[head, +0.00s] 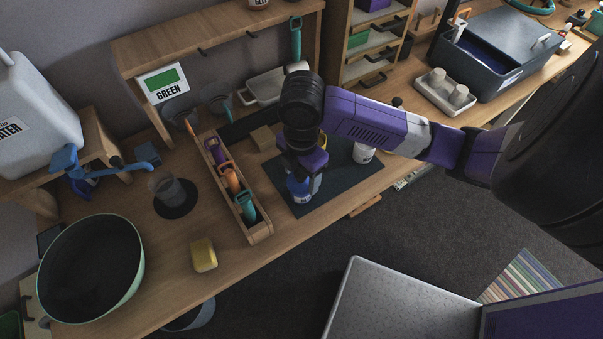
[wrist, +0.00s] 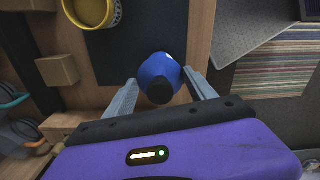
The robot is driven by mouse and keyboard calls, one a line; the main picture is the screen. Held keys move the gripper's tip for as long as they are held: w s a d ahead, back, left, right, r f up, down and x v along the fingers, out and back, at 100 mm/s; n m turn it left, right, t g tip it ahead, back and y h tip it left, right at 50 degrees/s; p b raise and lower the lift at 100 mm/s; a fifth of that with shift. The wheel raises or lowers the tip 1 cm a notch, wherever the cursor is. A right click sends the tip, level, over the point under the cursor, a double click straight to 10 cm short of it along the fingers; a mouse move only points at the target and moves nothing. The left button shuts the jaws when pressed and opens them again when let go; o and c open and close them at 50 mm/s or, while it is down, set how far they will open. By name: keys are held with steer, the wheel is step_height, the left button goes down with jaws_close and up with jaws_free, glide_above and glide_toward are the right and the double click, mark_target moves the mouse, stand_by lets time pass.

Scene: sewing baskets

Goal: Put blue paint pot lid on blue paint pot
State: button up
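A blue rounded thing with a dark round top (wrist: 157,72) lies between the two fingers of my gripper (wrist: 162,82) in the wrist view. I cannot tell whether it is the blue paint pot, its lid, or both together. In the head view a blue thing (head: 298,189) shows just below my gripper (head: 303,178), over the dark mat (head: 345,172). The grey fingers stand apart, one on each side of it, with their tips very close to its sides. I cannot tell whether they touch it. My gripper and wrist hide part of the mat.
A yellow pot (wrist: 92,10) stands on the mat at the upper left of the wrist view. A white pot (head: 364,153) is right of my gripper. A wooden tool tray (head: 262,232) is close on the left. A yellow block (head: 204,255) and green-rimmed bowl (head: 92,268) are farther left.

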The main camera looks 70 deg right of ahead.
steer(key=o, duration=0.4)
steer(key=shift+o, duration=0.2)
step_height(320, 180, up, 8)
steer(key=shift+f, duration=0.1)
stand_by(0.7)
